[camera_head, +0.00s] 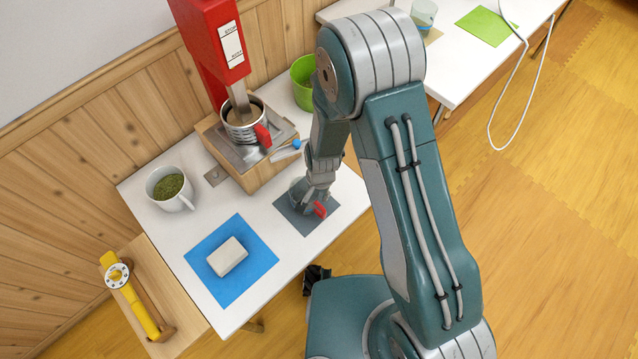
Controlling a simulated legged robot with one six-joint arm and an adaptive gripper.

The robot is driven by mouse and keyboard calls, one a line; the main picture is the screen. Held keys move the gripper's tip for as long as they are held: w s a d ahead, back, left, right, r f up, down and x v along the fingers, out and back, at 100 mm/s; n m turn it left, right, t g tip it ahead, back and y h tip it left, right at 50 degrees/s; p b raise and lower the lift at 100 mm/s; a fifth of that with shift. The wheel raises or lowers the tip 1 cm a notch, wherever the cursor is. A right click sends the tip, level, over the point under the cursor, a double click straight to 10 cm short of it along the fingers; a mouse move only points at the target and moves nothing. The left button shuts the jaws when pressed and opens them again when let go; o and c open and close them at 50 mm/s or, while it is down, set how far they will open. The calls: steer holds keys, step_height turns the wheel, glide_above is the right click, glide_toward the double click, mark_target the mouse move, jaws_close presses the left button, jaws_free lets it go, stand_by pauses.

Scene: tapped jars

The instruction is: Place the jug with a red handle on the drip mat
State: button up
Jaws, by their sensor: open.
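A clear jug (297,188) with a red handle (320,209) stands on a dark grey mat (292,222) at the right end of the white table. My gripper (313,203) is open, right at this jug, and covers much of it. I cannot tell whether the fingers touch it. A second vessel, a metal-banded one (241,131) with a red handle (263,136) and light brown contents, sits on the wooden stand under the red dispenser (212,45). Which mat is the drip mat is not marked.
A white mug (158,195) with green contents stands at the left. A blue mat (205,259) bears a white block (228,257). A green pot (303,82) stands behind my arm. A yellow tool (138,308) lies on a wooden surface. Another white table (452,75) is at the back.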

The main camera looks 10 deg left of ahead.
steer(key=d+r+n+t, duration=0.1)
steer(key=d+r, duration=0.3)
steer(key=r, duration=0.5)
steer(key=d+r+t, duration=0.1)
steer(key=d+r, duration=0.2)
steer(key=r, duration=0.7)
steer(key=d+r+n+t, duration=0.1)
steer(key=d+r, duration=0.3)
steer(key=r, duration=0.5)
steer(key=s+d+r+n+t, duration=0.2)
steer(key=s+d+r, duration=0.7)
steer(key=s+r, duration=0.3)
steer(key=shift+s+h, duration=0.2)
steer(key=shift+h, duration=0.1)
